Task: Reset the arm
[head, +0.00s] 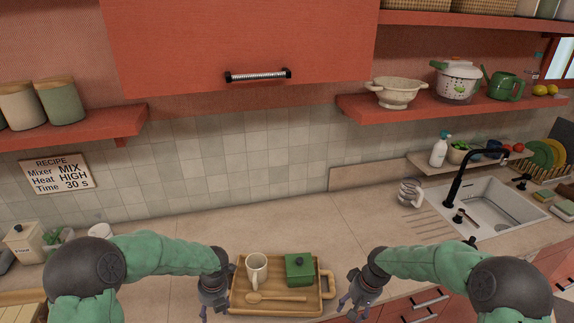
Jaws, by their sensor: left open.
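My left gripper (214,306) hangs down beside the left edge of a wooden tray (318,312), over the counter. It is open, with nothing seen between its fingers. My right gripper (352,306) points down just right of the tray, near the counter's front edge. Its fingers are small and dark here, so I cannot tell how far apart they are. Both green arms are bent at the elbow and reach inward from the two sides.
Canisters (59,101) stand on the left shelf (100,122). A red cabinet (230,40) hangs above. A sink (488,208) is at right. The counter behind the tray is clear.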

